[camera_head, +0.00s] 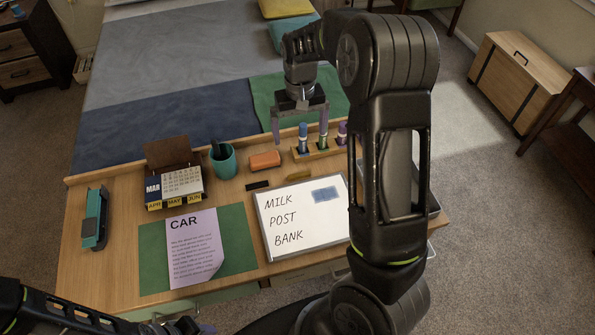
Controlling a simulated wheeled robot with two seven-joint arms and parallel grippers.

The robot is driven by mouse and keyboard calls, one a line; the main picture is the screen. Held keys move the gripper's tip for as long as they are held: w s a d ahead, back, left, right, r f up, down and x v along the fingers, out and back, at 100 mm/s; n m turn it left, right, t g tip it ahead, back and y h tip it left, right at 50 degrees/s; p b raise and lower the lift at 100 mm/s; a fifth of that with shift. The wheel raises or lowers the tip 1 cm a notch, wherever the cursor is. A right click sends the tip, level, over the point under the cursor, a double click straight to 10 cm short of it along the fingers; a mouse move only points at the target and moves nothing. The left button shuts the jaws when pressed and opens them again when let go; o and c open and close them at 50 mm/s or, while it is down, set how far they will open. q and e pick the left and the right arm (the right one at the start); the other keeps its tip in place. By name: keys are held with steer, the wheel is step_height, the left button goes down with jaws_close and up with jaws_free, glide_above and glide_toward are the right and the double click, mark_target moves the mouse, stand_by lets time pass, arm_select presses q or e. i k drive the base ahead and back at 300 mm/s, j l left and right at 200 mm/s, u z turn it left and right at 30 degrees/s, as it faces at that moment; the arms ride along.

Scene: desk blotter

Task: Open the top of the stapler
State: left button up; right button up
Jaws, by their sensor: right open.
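A teal and black stapler (95,215) lies at the left end of the wooden desk, lengthwise toward the back. From this view I cannot tell whether its top is raised. My right gripper (300,138) is open, pointing down over the back of the desk near the marker stand, well to the right of the stapler. Nothing shows held in it. My left arm comes in at the lower left corner; its gripper end (190,326) is partly cut off at the bottom edge, and its jaws cannot be made out.
A calendar (182,185) and teal cup (223,163) stand right of the stapler. A green blotter (237,240) bears a CAR sheet (195,245). A whiteboard (300,215), orange block (264,160) and marker stand (318,151) lie further right. A bed (180,60) adjoins behind.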

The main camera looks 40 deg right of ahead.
mark_target(90, 226)
steer(key=k, duration=1)
